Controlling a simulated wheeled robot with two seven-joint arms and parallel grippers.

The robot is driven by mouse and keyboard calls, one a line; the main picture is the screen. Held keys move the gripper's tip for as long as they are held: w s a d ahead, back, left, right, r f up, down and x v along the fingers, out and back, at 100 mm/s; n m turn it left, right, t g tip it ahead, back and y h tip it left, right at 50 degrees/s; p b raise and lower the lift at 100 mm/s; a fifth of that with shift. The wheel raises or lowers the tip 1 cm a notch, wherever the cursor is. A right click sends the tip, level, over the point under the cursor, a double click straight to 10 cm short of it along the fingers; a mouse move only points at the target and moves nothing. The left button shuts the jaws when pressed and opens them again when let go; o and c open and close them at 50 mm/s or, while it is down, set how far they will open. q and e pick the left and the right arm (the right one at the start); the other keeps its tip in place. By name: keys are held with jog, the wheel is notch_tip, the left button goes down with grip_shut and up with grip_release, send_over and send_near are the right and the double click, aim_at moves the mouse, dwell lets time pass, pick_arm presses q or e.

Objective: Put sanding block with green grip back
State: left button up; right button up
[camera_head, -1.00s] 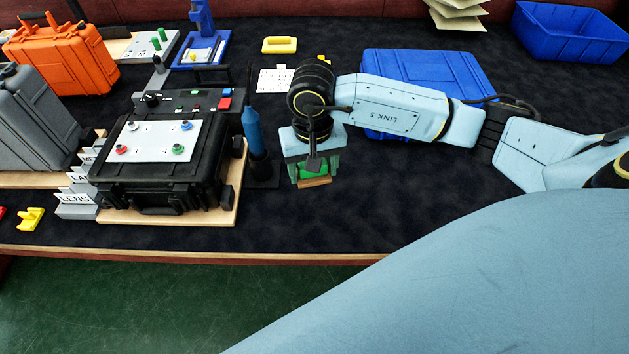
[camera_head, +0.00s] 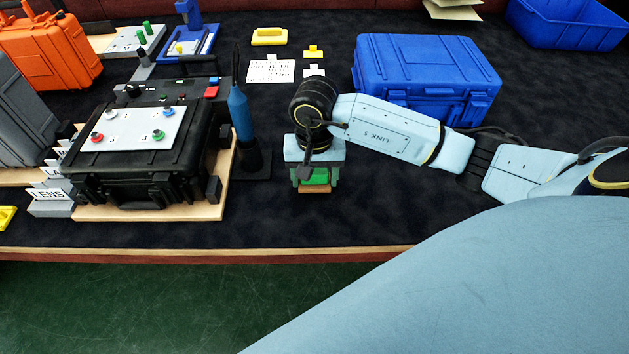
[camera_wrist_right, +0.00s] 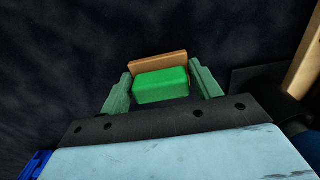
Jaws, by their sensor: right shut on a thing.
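The sanding block with green grip (camera_head: 316,178) is in my right gripper (camera_head: 315,176). In the right wrist view the green grip (camera_wrist_right: 160,85) sits between the two fingers of that gripper (camera_wrist_right: 163,88), and the tan block base (camera_wrist_right: 157,66) lies beyond it. In the head view the tan base is underneath, low over the dark mat right of the blue screwdriver-like tool; I cannot tell whether it touches the mat. My left gripper is not in view.
The blue tool (camera_head: 240,115) stands upright in a black holder. A black case (camera_head: 140,165) is on a wooden board to the left. A closed blue case (camera_head: 425,70) lies behind my right arm. A white card (camera_head: 270,71) and a yellow-handled block (camera_head: 269,36) lie farther back. The front mat is clear.

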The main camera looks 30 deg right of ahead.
aim_at(315, 173)
jog(key=shift+f, duration=0.9)
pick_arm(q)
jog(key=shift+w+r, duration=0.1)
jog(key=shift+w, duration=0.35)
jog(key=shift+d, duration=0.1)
pick_arm(e)
jog(key=shift+f, duration=0.1)
jog(key=o, duration=1)
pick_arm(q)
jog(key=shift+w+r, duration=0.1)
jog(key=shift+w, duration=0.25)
pick_arm(e)
jog(key=shift+o, duration=0.2)
pick_arm(q)
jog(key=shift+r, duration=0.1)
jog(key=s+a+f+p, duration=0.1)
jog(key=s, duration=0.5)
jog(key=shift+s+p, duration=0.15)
jog(key=shift+p, duration=0.2)
pick_arm(e)
notch_tip(315, 173, up, 12)
jog(key=shift+r, duration=0.15)
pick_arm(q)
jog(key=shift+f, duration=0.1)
